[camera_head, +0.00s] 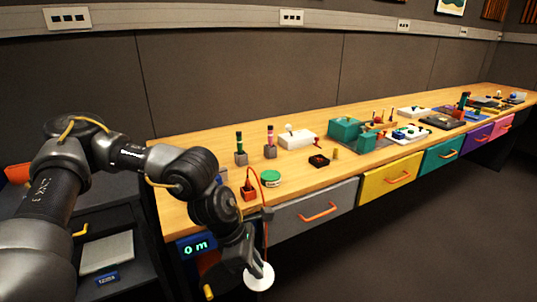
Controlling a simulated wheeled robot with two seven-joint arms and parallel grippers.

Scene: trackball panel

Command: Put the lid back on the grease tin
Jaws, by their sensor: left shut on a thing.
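My left gripper (247,264) hangs low in front of the bench's front edge, below the top. It is shut on a round white disc (262,279), which seems to be the lid; the fingers partly cover it. A small round green tin (270,178), which looks like the grease tin, stands on the bench near the front edge, above and slightly right of the gripper in the picture. Its top is too small to read clearly. The disc and tin are well apart. My right gripper is out of view.
A red box (249,191) with a red cable hanging over the edge is close to the tin. A dark block (318,160) is to the right. A grey drawer (318,208) sits below the wooden bench top (190,150).

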